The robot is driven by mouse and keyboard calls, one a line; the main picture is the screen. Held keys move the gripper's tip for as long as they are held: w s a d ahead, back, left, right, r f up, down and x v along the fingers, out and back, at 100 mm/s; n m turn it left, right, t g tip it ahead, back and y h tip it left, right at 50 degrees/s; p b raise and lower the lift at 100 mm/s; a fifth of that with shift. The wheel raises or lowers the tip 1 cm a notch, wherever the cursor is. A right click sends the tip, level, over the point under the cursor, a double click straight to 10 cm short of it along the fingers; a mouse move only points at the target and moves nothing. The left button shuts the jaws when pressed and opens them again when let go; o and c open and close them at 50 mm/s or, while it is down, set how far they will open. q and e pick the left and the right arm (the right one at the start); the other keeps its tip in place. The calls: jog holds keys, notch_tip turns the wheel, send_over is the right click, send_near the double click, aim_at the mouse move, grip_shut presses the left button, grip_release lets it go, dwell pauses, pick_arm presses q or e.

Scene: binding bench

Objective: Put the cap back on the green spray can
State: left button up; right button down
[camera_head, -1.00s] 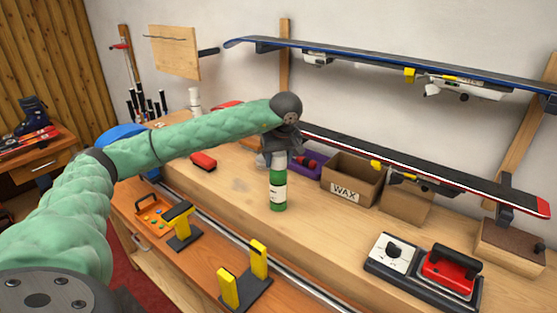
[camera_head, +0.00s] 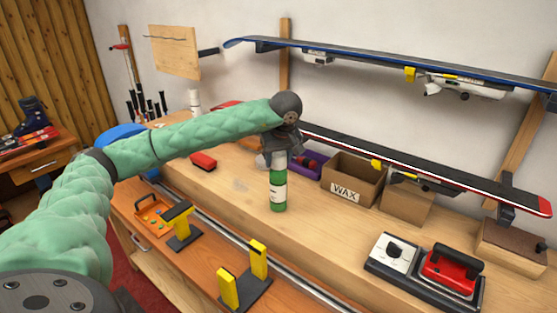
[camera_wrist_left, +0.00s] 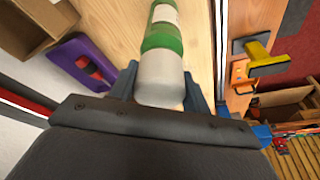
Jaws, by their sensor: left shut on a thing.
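The green spray can (camera_head: 278,190) stands upright on the wooden bench, with a white label round its middle. The pale grey cap (camera_wrist_left: 160,75) is at the can's top end, in line with it. My left gripper (camera_head: 279,157) is above the can, pointing down, and is shut on the cap. In the left wrist view, the blue-grey fingers lie on both sides of the cap, and the green can (camera_wrist_left: 162,38) shows directly beyond it. No gap shows between cap and can, but I cannot tell whether the cap is fully seated. My right gripper is not in view.
A cardboard WAX box (camera_head: 352,180) and a purple holder (camera_head: 309,164) stand behind the can. A red brush (camera_head: 203,160) lies to the left. Yellow-topped vise stands (camera_head: 258,262) are in front. A red iron (camera_head: 450,270) sits at the right.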

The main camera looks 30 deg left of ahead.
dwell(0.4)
pick_arm(q)
jog(key=o, duration=1.5)
jog(key=shift+r+p, duration=1)
jog(key=shift+r, duration=2.45)
grip_shut()
jog(key=shift+f+b, duration=1.15)
jog(key=shift+f, duration=0.4)
